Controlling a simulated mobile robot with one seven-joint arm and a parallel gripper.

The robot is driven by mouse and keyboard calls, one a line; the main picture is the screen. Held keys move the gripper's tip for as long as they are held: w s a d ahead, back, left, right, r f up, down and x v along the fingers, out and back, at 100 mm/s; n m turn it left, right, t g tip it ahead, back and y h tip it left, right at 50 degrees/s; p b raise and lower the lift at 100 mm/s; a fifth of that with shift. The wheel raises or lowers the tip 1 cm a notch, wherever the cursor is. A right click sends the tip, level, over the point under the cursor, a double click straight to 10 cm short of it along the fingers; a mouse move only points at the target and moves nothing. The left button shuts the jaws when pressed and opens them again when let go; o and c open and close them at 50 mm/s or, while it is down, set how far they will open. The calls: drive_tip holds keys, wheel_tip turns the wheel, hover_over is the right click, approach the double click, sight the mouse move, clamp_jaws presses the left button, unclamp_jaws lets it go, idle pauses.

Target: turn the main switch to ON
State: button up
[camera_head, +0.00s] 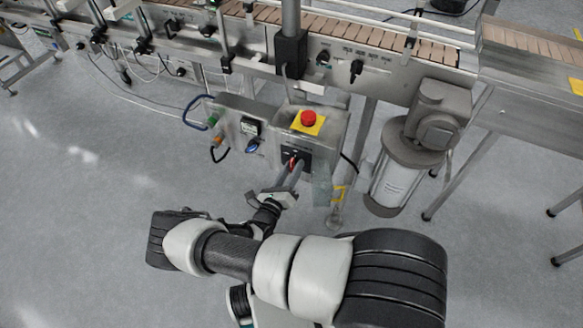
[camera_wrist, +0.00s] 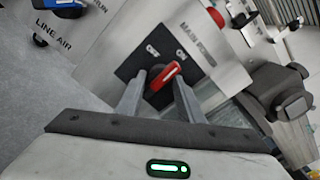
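The main switch has a red handle (camera_wrist: 166,76) on a black plate (camera_wrist: 137,63), under the words MAIN POWER. In the wrist view the handle lies slanted, with its upper-right end near the ON mark; the OFF mark is further left. In the head view the red handle (camera_head: 293,163) is small and partly covered. My gripper (camera_wrist: 160,84) is at the switch, with one finger on each side of the handle. The fingers stand apart, and I cannot tell if either touches the handle. In the head view my gripper (camera_head: 291,174) reaches the black plate from below.
A red emergency button (camera_head: 308,118) on a yellow plate sits above the switch. A blue knob (camera_head: 252,146) and a small display (camera_head: 250,127) are to its left. A motor (camera_head: 408,150) stands to the right. A conveyor (camera_head: 375,45) runs behind. The floor at left is clear.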

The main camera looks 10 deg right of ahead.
drive_tip(key=shift+o, duration=1.1)
drive_tip(key=shift+a, duration=0.2)
drive_tip(key=v, duration=1.7)
drive_tip(key=shift+s+r, duration=0.1)
drive_tip(key=shift+r, duration=0.1)
